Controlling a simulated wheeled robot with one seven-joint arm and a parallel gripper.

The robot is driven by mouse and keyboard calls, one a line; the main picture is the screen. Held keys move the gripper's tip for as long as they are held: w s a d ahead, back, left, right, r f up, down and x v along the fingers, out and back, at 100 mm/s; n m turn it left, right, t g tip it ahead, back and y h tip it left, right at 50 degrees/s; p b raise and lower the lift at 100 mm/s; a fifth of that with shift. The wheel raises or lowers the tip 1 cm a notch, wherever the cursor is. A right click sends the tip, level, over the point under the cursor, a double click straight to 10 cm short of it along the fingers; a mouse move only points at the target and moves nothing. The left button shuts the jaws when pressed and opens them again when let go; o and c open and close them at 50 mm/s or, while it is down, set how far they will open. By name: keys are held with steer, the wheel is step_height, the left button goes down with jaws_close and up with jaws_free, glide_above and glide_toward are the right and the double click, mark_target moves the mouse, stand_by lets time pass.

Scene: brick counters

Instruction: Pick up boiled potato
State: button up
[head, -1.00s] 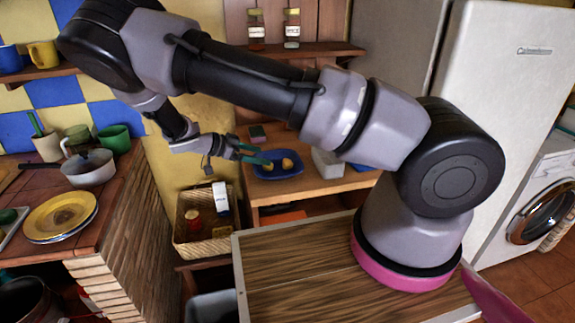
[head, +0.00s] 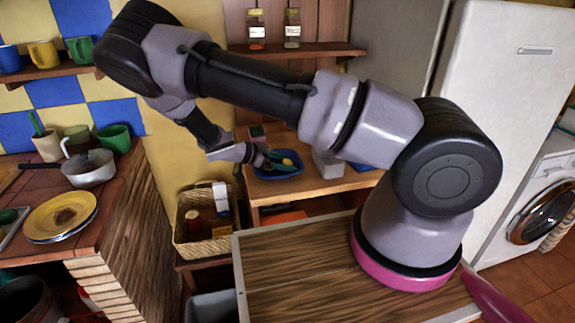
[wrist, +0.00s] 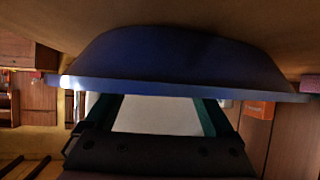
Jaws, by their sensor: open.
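A blue dish (head: 292,174) sits on the wooden shelf in the middle of the head view. One yellowish potato (head: 288,161) shows in it. My gripper (head: 274,158), with green fingers, is open over the left part of the dish and hides what lies there. In the wrist view the dish (wrist: 180,62) shows edge-on and upside down, its rim across the fingers. The open gripper (wrist: 160,103) has one green finger on each side, and its tips are hidden behind the rim. No potato shows in the wrist view. I cannot tell whether the fingers touch anything.
A white container (head: 327,162) stands right of the dish. A dark small item (head: 257,132) lies behind it. A wicker basket (head: 207,238) with a jar and a box is below left. A wall shelf (head: 300,50) with jars is above. A counter (head: 110,205) is at left.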

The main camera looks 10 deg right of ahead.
mark_target(284, 162)
jaws_close()
steer(key=shift+r, duration=0.1)
step_height(284, 162, up, 10)
steer(key=shift+f, duration=0.1)
